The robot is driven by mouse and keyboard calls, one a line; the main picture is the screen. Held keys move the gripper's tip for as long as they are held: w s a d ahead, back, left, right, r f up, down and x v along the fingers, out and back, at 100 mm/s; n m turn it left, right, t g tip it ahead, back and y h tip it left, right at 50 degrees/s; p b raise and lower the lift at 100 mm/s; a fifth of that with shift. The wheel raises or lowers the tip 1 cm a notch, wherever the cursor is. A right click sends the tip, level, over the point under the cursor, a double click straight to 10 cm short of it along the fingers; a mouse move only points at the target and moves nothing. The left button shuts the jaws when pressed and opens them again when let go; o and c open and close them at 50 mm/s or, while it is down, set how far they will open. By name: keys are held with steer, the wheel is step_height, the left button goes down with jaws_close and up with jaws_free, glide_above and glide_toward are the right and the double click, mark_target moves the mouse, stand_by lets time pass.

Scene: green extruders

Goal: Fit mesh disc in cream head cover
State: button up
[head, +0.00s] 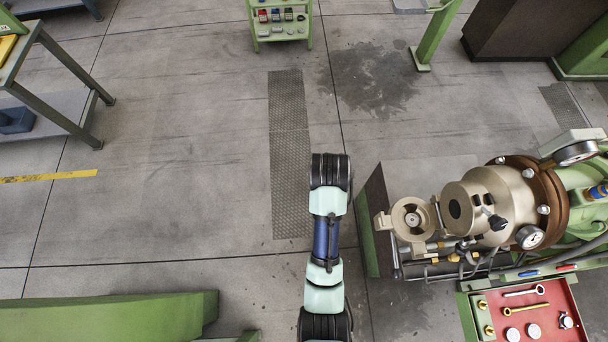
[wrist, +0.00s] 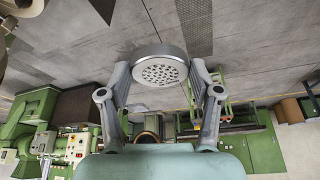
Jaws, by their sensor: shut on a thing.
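My gripper (wrist: 165,75) is shut on the mesh disc (wrist: 160,72), a round silvery piece with a perforated face, held at its rim between the two fingers in the wrist view. The cream head cover (head: 401,221) is swung open on its hinge at the left of the cream extruder head (head: 470,203) in the head view. Its round recess with a central hole faces up toward the camera. My arm stands left of the cover, clear of it in the picture. The gripper and held disc cannot be made out in the head view.
A red tray (head: 550,297) at the lower right holds wrenches, brass fittings and round metal pieces. Gauges and pipes surround the extruder head. A dark upright panel (head: 375,215) stands between my arm and the cover.

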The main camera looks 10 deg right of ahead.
steer(key=s+d+f+m+g+h+b, duration=0.1)
steer(key=s+d+f+m, duration=0.3)
steer(key=d, duration=0.6)
steer(key=s+d+f+m+g+h+b, duration=0.1)
steer(key=s+d+f+m+b, duration=0.2)
steer(key=d, duration=0.8)
steer(key=s+d+f+m+g+h+b, duration=0.1)
steer(key=s+d+f+m, duration=0.3)
steer(key=d, duration=0.6)
step_height(320, 180, down, 2)
steer(key=shift+s+d+f+m+b, duration=0.25)
steer(key=shift+s+d+m+b, duration=0.2)
steer(key=shift+b, duration=0.4)
steer(key=shift+a+f, duration=0.15)
step_height(320, 180, down, 5)
steer(key=b, duration=0.5)
step_height(320, 180, down, 4)
steer(key=shift+r+b, duration=0.2)
steer(key=shift+b, duration=1.05)
steer(key=shift+f, duration=0.35)
steer(key=shift+r+p, duration=0.15)
steer(key=shift+p, duration=0.15)
